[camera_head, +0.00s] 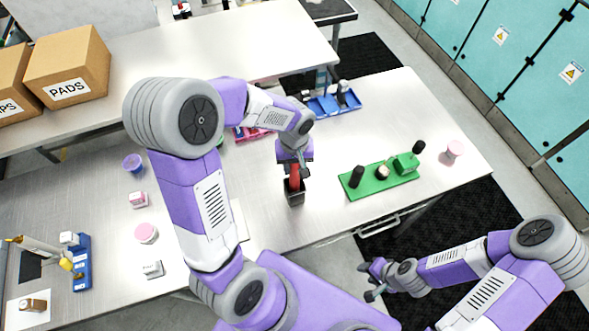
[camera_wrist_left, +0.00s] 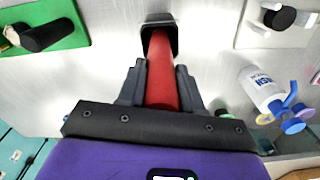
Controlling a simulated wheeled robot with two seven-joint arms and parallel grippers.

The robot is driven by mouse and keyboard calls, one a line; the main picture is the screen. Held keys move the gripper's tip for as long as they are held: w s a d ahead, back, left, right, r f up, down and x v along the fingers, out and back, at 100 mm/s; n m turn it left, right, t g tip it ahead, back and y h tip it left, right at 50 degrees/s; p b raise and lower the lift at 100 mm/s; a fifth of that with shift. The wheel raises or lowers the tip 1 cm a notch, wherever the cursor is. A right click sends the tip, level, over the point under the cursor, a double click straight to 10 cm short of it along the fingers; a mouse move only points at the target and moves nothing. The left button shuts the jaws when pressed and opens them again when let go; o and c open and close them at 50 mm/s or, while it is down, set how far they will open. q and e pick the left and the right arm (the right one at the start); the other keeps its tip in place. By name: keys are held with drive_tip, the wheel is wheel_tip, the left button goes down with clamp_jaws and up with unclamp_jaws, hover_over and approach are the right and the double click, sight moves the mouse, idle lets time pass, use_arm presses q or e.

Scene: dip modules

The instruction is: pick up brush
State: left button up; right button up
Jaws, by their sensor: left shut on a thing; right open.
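The brush shows as a thick red handle (camera_head: 294,180) standing in a small dark open holder (camera_head: 296,198) on the grey bench. In the left wrist view the red handle (camera_wrist_left: 162,70) runs between my fingers toward the dark holder (camera_wrist_left: 160,22). My left gripper (camera_head: 295,165) is over the holder, shut on the red handle. The brush's lower end is hidden, and I cannot tell whether it touches the holder's bottom. My right gripper (camera_head: 372,279) is open and empty, off the bench's front edge.
A green board (camera_head: 370,186) with black pieces and a green block is right of the holder. A blue tray (camera_head: 325,105) lies behind. A white bottle (camera_wrist_left: 262,90) shows in the left wrist view. Bench space around the holder is clear.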

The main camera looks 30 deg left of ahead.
use_arm(q)
wheel_tip(320, 180, up, 18)
drive_tip(key=shift+f+p, duration=0.15)
drive_tip(key=shift+p, duration=0.3)
